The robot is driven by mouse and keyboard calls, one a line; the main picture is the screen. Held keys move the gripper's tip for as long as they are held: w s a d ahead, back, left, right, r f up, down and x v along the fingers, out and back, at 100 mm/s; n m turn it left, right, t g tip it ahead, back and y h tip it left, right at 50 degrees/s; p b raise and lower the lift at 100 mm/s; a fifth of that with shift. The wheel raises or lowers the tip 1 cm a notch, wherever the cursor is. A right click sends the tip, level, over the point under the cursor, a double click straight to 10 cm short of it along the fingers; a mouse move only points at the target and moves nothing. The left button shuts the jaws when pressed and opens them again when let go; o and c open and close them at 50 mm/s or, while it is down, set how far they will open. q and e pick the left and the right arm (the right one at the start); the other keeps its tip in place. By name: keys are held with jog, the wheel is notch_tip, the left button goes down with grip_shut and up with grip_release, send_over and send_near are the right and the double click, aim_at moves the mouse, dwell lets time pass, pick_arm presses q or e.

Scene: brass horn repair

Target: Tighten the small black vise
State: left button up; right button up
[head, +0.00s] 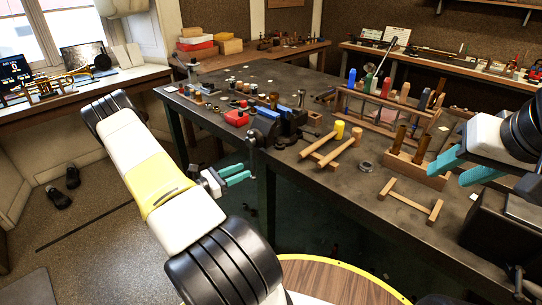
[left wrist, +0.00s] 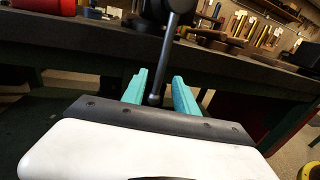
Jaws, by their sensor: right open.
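The small black vise (head: 262,130) is mounted at the near left edge of the dark workbench. In the left wrist view its dark handle bar (left wrist: 170,50) hangs down and ends in a round knob. My left gripper (head: 246,172) is below the vise, in front of the bench edge. In the left wrist view its teal fingers (left wrist: 161,76) are apart, one on each side of the bar. A gap shows on both sides, so the fingers do not appear closed on it. My right gripper (head: 447,175) is open and empty above the bench's right side.
The workbench (head: 300,80) holds two mallets (head: 330,145), a wooden tool rack (head: 385,110), a red object (head: 236,118) and a small wooden stand (head: 410,200). A round wooden surface with a yellow rim (head: 330,280) is at the bottom. Floor left of the bench is mostly clear.

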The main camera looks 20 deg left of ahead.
aim_at(253, 175)
pick_arm(q)
jog(key=x, duration=0.5)
jog(key=shift+w+d, duration=0.1)
grip_shut()
dwell(1.3)
